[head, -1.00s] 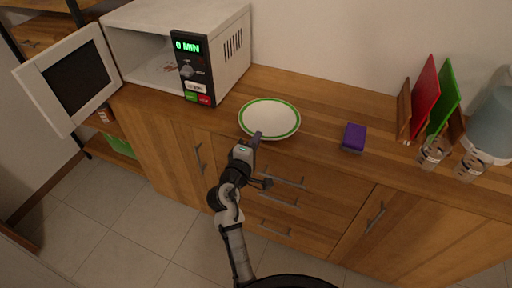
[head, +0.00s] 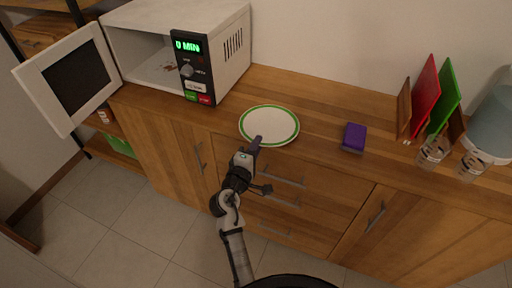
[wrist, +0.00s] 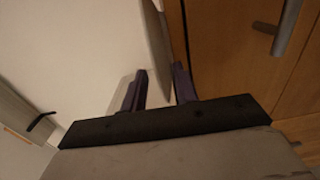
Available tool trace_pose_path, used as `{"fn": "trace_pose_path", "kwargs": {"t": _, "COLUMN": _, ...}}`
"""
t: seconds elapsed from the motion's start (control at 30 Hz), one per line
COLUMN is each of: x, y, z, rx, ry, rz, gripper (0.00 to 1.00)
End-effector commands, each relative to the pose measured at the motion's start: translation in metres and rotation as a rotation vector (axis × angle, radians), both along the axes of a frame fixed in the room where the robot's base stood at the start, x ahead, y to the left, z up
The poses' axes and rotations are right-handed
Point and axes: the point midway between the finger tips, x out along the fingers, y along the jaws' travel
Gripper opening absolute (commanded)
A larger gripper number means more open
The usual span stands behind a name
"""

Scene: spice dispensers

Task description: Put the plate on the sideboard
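The white plate (head: 269,121) with a green ring is at the front of the wooden sideboard (head: 317,108), right of the microwave. My gripper (head: 256,143) is at the plate's near edge. In the wrist view, the plate (wrist: 85,50) is a large pale surface, and its edge runs between my two fingers (wrist: 160,88). The fingers are close together and look shut on the rim, though the exact contact is hard to see. Whether the plate's underside touches the sideboard is not clear.
A microwave (head: 232,50) stands at left with its door (head: 78,78) open. A purple block (head: 354,137) lies right of the plate. Red (head: 426,88) and green (head: 446,92) boards and glass jars (head: 434,152) stand further right. The top between block and boards is clear.

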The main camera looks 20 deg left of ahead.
Motion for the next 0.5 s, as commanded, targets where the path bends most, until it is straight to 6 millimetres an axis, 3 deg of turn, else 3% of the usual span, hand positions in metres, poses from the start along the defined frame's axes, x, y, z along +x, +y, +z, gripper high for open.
{"fn": "trace_pose_path", "kwargs": {"t": 0.17, "x": -0.013, "y": 0.001, "z": -0.001, "rx": -0.001, "ry": 0.0, "rz": 0.002, "gripper": 0.3}}
{"fn": "trace_pose_path", "kwargs": {"t": 0.5, "x": -0.084, "y": 0.003, "z": -0.002, "rx": 0.0, "ry": 0.001, "rz": 0.003, "gripper": 0.3}}
